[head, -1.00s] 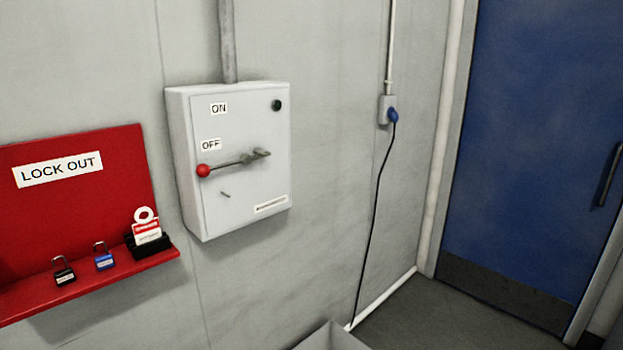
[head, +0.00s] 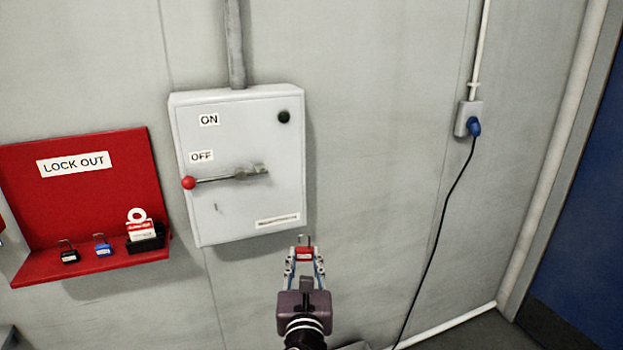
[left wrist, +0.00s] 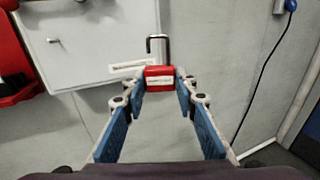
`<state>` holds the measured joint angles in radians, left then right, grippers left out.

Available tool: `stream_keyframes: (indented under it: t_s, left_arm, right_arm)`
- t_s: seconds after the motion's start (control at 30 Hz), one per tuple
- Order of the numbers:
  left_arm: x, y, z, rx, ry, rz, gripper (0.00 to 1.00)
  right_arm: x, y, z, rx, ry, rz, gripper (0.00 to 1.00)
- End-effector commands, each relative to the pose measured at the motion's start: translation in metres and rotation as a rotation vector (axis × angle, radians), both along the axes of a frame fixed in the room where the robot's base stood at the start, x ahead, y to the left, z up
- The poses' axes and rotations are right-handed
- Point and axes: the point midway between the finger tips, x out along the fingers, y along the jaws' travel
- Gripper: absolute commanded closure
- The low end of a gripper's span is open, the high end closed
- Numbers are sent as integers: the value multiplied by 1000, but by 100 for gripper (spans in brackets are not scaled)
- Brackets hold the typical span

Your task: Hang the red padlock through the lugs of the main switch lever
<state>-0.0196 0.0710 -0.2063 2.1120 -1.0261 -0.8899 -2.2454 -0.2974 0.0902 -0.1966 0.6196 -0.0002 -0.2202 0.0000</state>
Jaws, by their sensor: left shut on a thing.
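The red padlock (head: 304,254) is held upright between the fingertips of my left gripper (head: 304,262), which is shut on its body. In the left wrist view the padlock (left wrist: 159,77) shows its steel shackle pointing up, with a gap seen at its left leg. My left gripper (left wrist: 160,88) is below and right of the grey switch box (head: 285,180), apart from it. The main switch lever (head: 215,179) has a red knob at its left end, beside the OFF label. The lugs (head: 251,171) are at the lever's right end; their holes are too small to make out. My right gripper is not in view.
A red LOCK OUT board (head: 110,190) with a shelf is left of the box. It bears a black padlock (head: 69,253), a blue padlock (head: 102,246) and tags (head: 140,228). A socket with a blue plug (head: 473,126) and hanging cable is at right. The wall between is clear.

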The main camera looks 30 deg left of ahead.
Motion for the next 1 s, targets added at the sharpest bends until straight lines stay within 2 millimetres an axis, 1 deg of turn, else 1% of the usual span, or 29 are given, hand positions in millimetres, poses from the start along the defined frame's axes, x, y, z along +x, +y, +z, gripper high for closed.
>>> stream_keyframes:
  t_s: [0.03, 0.1, 0.2, 0.33, 0.43, 0.5, 0.77, 1.0]
  left_arm:
    - [14, 10, 30, -5, -8, 59, 100]
    - [28, 22, 51, -3, -7, 136, 100]
    - [43, 33, 77, -1, -5, 225, 100]
    - [54, 40, 101, 2, -3, 301, 100]
    - [59, 42, 110, 3, -2, 331, 100]
    - [60, 43, 112, 4, -2, 340, 100]
    - [66, 50, 111, 4, -4, 343, 100]
    - [73, 59, 111, 6, -3, 343, 100]
  right_arm:
    - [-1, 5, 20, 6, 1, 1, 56]
    - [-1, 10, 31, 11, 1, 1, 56]
    - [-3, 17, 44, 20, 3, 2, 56]
    - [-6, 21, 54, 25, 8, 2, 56]
    - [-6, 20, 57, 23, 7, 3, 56]
    - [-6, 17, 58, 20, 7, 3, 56]
    - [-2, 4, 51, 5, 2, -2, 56]
    - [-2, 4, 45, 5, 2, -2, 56]
